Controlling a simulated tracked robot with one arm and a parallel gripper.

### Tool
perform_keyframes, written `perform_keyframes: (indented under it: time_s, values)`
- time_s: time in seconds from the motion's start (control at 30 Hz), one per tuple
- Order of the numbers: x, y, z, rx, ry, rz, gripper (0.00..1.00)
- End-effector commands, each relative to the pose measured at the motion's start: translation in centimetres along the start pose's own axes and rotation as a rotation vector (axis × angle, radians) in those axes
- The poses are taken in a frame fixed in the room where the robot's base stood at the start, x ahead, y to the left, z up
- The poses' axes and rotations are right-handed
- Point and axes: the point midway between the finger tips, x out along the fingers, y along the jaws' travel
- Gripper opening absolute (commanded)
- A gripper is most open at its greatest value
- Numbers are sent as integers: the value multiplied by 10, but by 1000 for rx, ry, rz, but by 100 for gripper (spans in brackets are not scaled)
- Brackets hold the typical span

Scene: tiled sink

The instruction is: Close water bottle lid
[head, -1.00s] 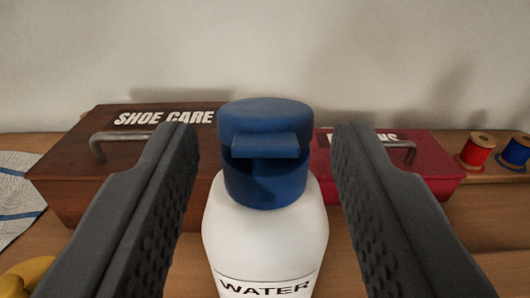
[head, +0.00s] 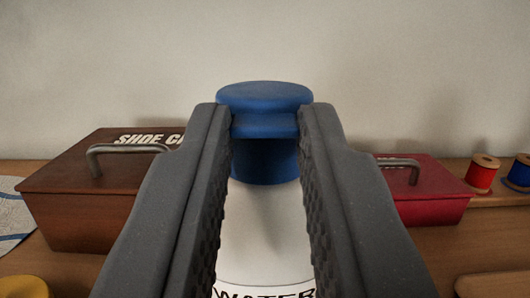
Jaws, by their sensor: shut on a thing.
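The white water bottle (head: 264,230) stands upright in the middle of the head view, its printed label partly cut off at the lower edge. Its blue lid (head: 264,97) sits at the top, with a front tab sticking out toward me above the blue neck (head: 265,160). My gripper (head: 266,118) is shut on the lid, one finger on each side at the level of the tab. The fingers hide the sides of the neck and bottle. I cannot tell from this angle whether the lid is fully down.
A brown shoe care box (head: 80,200) with a metal handle stands behind on the left. A red box (head: 430,203) with a handle stands on the right. Thread spools (head: 482,174) sit at the far right. A yellow thing (head: 24,288) shows at lower left. A plain wall is behind.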

Motion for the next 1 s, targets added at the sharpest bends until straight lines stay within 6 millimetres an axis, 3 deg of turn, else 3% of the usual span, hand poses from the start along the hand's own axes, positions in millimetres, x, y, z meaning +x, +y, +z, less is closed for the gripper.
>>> perform_keyframes:
  time_s: [0.43, 0.47, 0.5, 0.53, 1.0]
  values:
    - [-1, 0, 4, -2, 26, 2, 0]
    - [-1, 0, 4, -2, 26, 2, 28]
    - [-1, 0, 3, -2, 26, 1, 39]
    - [-1, 0, 3, -2, 26, 2, 42]
    - [-9, -1, 2, -1, 27, 1, 42]
